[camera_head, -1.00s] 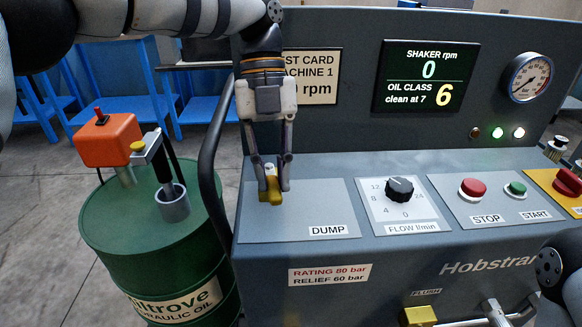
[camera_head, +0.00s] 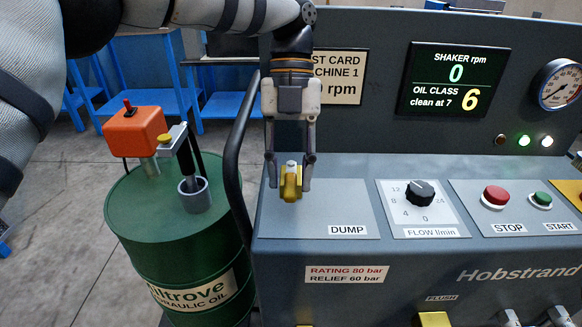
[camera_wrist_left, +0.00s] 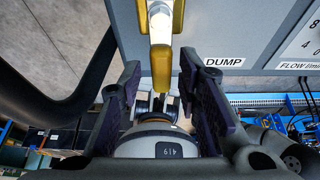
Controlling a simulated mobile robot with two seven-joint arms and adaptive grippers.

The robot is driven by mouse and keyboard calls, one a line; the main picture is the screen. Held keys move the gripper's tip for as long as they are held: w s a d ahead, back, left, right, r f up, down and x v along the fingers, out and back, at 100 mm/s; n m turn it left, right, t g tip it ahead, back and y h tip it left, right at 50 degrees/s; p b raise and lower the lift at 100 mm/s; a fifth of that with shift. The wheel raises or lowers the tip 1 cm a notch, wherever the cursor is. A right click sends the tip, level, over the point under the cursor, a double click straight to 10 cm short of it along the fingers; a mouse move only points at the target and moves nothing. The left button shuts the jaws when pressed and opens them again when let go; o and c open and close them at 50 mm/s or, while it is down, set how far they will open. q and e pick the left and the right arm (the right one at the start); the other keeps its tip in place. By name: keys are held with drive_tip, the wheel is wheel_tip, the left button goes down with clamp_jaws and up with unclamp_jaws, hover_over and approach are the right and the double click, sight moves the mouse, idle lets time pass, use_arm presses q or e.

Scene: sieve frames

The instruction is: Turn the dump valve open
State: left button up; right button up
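The dump valve has a yellow lever handle (camera_head: 291,185) on a grey panel marked DUMP (camera_head: 347,230). The handle points toward the front of the panel. My left gripper (camera_head: 289,172) reaches down over it, one finger on each side. In the left wrist view the handle (camera_wrist_left: 161,72) runs down between the two dark fingers of my left gripper (camera_wrist_left: 160,84), with a gap on both sides. The left gripper is open and holds nothing. The handle's silver hub (camera_wrist_left: 160,25) shows at the top there. My right gripper is not in view.
Right of the valve are the flow knob (camera_head: 420,193), the red stop button (camera_head: 495,196) and the green start button (camera_head: 542,199). A black tube rail (camera_head: 233,165) borders the console's left side. A green oil drum (camera_head: 165,240) with an orange pump unit (camera_head: 135,132) stands left.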

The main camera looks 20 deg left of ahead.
use_arm(q)
drive_tip(key=d+v, duration=0.1)
drive_tip(key=v, duration=0.6)
drive_tip(key=shift+a+r, duration=0.3)
drive_tip(key=shift+a, duration=0.2)
